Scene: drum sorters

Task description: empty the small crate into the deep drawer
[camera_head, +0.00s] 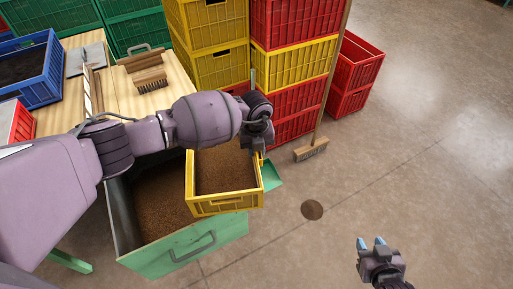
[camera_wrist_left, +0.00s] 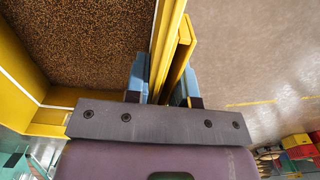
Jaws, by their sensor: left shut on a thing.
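The small yellow crate (camera_head: 223,204) is held over the right part of the open green drawer (camera_head: 195,252). Brown granular material (camera_head: 224,168) fills part of the crate; it also shows in the left wrist view (camera_wrist_left: 85,38). The drawer has similar brown material (camera_head: 163,205) inside. My left gripper (camera_head: 262,150) is at the crate's right wall, and in the left wrist view its blue fingers (camera_wrist_left: 162,78) are shut on the yellow rim (camera_wrist_left: 170,40). The crate looks roughly level. My right gripper (camera_head: 371,245) is open and empty over the floor at lower right.
A wooden table (camera_head: 125,95) with brushes (camera_head: 150,80) and a blue crate (camera_head: 45,80) stands at the left. Stacked yellow (camera_head: 215,65) and red crates (camera_head: 290,65) stand behind. A broom (camera_head: 311,149) leans there. The floor at right is clear around a round drain (camera_head: 312,210).

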